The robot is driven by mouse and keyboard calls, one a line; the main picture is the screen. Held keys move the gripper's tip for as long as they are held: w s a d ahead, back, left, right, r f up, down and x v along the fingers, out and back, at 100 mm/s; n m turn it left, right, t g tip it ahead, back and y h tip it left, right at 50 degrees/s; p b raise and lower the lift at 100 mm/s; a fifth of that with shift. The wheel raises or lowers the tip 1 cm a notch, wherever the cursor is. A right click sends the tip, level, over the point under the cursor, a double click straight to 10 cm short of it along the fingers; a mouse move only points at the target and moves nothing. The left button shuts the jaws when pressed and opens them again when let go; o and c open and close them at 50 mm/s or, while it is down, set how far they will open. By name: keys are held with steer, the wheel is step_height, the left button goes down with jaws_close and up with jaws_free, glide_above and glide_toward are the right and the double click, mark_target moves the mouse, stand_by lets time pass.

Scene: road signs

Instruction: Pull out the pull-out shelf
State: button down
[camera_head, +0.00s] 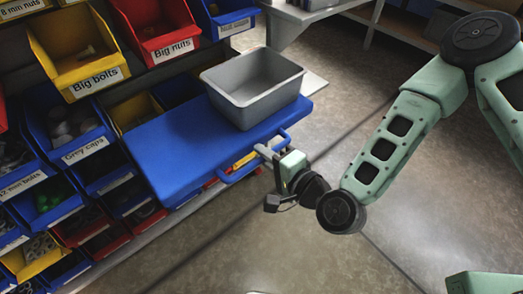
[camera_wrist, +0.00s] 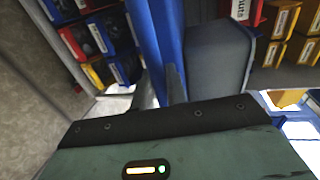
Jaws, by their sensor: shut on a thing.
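The blue pull-out shelf (camera_head: 175,147) juts out from the bin rack in the head view, with a blue handle (camera_head: 238,174) along its front edge. My gripper (camera_head: 264,151) reaches the handle from the right and is shut on it. In the wrist view, the two dark fingers of my gripper (camera_wrist: 160,92) stand on either side of a blue bar at the shelf's edge (camera_wrist: 155,35). The exact contact is partly hidden by the fingers.
An empty grey bin (camera_head: 254,85) stands on the shelf near its far front corner. A rack of labelled bins, such as the yellow big bolts bin (camera_head: 78,55), is behind and left. A table (camera_head: 293,22) stands at the back. The floor (camera_head: 290,240) in front is clear.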

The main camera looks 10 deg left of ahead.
steer(key=c, duration=1.5)
jaws_free()
steer(key=p+v, duration=1.2)
steer(key=v, duration=0.5)
steer(key=shift+s, duration=0.2)
steer(key=shift+d, duration=0.1)
